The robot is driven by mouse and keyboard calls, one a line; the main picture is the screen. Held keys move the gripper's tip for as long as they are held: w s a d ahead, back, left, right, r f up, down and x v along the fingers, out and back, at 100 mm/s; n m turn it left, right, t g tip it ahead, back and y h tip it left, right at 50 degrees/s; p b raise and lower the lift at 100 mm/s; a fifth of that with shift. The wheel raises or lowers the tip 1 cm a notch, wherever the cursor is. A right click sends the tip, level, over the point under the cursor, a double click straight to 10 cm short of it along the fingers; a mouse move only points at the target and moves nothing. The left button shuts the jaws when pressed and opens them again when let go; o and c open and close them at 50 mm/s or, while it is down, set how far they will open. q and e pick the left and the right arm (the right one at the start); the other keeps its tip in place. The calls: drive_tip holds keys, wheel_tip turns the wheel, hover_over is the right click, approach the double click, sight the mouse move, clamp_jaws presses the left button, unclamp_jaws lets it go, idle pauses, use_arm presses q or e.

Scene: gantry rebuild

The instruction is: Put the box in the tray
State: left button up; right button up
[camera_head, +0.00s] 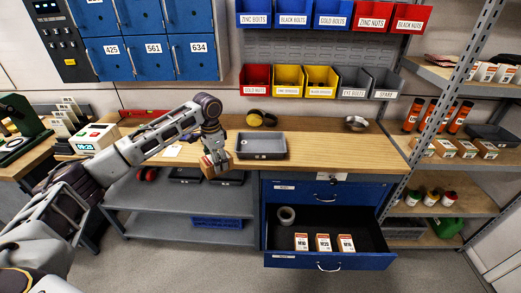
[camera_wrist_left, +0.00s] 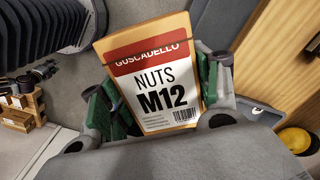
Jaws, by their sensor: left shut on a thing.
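The box (camera_wrist_left: 158,75) is a small tan carton with a red and white label reading "NUTS M12". My left gripper (camera_head: 216,160) is shut on it, with green finger pads on both sides in the left wrist view (camera_wrist_left: 160,95). The box also shows in the head view (camera_head: 212,172), tilted and partly hidden by the gripper, at the bench's front edge. The grey tray (camera_head: 262,154) lies on the wooden bench just right of the gripper. It looks empty. The box is outside the tray. My right gripper is not in view.
An open blue drawer (camera_head: 328,260) below the bench holds several small boxes and a grey roll (camera_head: 286,215). A dark and yellow round item (camera_head: 261,118) lies behind the tray, and a metal bowl (camera_head: 356,123) stands right. The bench between tray and right shelf (camera_head: 455,150) is mostly clear.

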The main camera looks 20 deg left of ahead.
use_arm(q)
drive_tip(key=m, duration=0.4)
drive_tip(key=d+m, duration=0.1)
drive_tip(key=m, duration=0.2)
drive_tip(key=shift+s, duration=0.3)
drive_tip(key=m, duration=0.4)
drive_tip(key=shift+s+d, duration=0.1)
drive_tip(key=shift+d, duration=0.05)
drive_tip(key=shift+d+m, duration=0.1)
drive_tip(key=shift+m, duration=1)
drive_tip(key=shift+s+m, duration=0.1)
drive_tip(key=shift+m, duration=0.7)
drive_tip(key=m, duration=0.6)
drive_tip(key=shift+d+f, duration=0.1)
drive_tip(key=shift+d, duration=0.1)
drive_tip(key=shift+m, duration=1.6)
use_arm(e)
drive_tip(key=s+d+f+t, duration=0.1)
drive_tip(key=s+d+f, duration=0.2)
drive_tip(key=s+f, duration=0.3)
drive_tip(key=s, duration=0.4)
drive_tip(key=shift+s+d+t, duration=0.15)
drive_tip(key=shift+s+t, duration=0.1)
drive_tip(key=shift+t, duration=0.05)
use_arm(q)
drive_tip(key=shift+m, duration=0.5)
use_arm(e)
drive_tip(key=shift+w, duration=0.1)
